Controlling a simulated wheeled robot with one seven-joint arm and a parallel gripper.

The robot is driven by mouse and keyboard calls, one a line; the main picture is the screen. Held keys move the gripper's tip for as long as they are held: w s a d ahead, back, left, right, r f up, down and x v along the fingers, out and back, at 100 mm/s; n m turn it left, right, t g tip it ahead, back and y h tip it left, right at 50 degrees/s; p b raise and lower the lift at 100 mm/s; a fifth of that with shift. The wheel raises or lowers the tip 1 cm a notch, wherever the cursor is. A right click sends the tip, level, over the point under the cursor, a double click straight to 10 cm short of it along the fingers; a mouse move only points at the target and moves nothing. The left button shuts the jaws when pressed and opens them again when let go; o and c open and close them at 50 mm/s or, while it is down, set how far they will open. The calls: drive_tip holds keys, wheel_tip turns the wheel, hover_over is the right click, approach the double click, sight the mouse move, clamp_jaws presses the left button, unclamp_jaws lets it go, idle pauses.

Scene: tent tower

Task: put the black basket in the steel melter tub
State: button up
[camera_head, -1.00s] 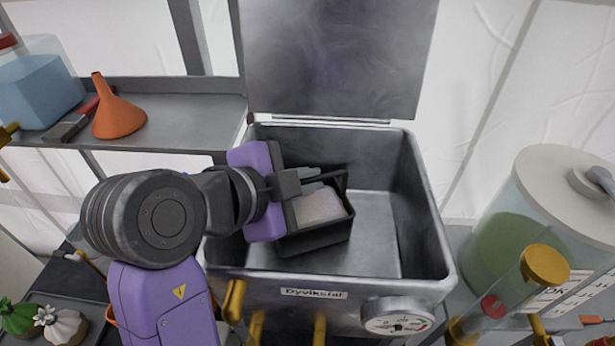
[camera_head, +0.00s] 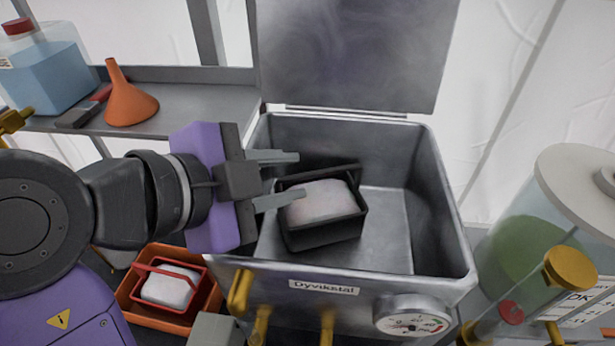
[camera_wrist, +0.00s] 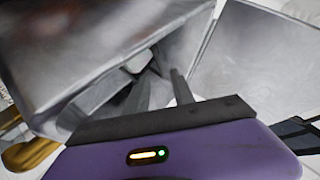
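The black basket (camera_head: 322,211) holds a whitish block (camera_head: 321,201) and sits inside the steel melter tub (camera_head: 452,235), toward its left side. The tub's lid (camera_head: 355,50) stands open at the back. My gripper (camera_head: 289,178) is open, with its two grey fingers apart, at the left of the basket and over the tub's left rim. One fingertip overlaps the basket's left edge in the head view; I cannot tell if they touch. In the wrist view the fingers (camera_wrist: 160,90) point into the tub, and the basket is hard to make out.
An orange tray with a red basket and white block (camera_head: 168,289) stands left of the tub. A shelf (camera_head: 185,108) at back left holds an orange funnel (camera_head: 128,100) and a blue-liquid jug (camera_head: 45,75). A tank with green liquid (camera_head: 530,235) stands right. The tub's right part is empty.

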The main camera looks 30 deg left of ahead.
drive_tip(key=shift+v, duration=1.85)
